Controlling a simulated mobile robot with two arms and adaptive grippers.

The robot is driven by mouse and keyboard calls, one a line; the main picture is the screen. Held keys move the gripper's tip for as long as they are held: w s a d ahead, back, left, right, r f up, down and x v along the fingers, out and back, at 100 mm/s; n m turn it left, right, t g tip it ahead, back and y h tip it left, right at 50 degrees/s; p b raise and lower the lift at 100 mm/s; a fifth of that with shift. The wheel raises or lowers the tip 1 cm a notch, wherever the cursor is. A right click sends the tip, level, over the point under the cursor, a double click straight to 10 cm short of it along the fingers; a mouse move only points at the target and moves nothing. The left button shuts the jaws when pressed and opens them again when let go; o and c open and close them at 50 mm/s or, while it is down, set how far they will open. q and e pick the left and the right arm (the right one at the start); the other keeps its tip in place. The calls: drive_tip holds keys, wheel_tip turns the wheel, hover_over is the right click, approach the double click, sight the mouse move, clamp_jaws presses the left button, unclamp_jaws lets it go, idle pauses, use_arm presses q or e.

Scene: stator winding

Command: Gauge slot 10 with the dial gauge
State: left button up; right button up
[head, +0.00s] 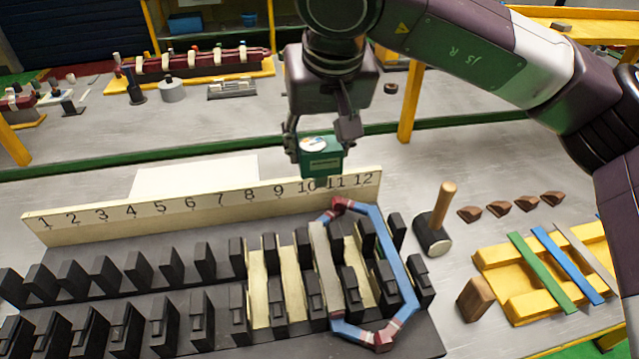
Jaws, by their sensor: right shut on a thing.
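My right gripper (322,150) is shut on the dial gauge (321,163), a green block with a white round face on top. The stator block (215,290) below has two rows of black teeth with slots numbered 1 to 12. Cream liners lie in several slots near 9 to 12, and a grey strip (325,270) lies in one around 10 or 11. A blue coil with red-brown taped ends (398,265) loops around teeth at the right end. My left gripper is not in view.
A mallet (435,228) stands right of the stator, near several brown wedges (499,207) and a wooden block (474,298). A yellow rack (495,262) holds green, blue and grey strips. A green rail and yellow posts (411,100) cross behind.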

sight(317, 138)
wheel_tip(317, 138, up, 3)
drive_tip(key=shift+f, duration=0.15)
drive_tip(key=shift+r, duration=0.7)
drive_tip(key=shift+r+p, duration=2.05)
drive_tip(key=shift+r, duration=0.25)
drive_tip(key=shift+f, duration=0.1)
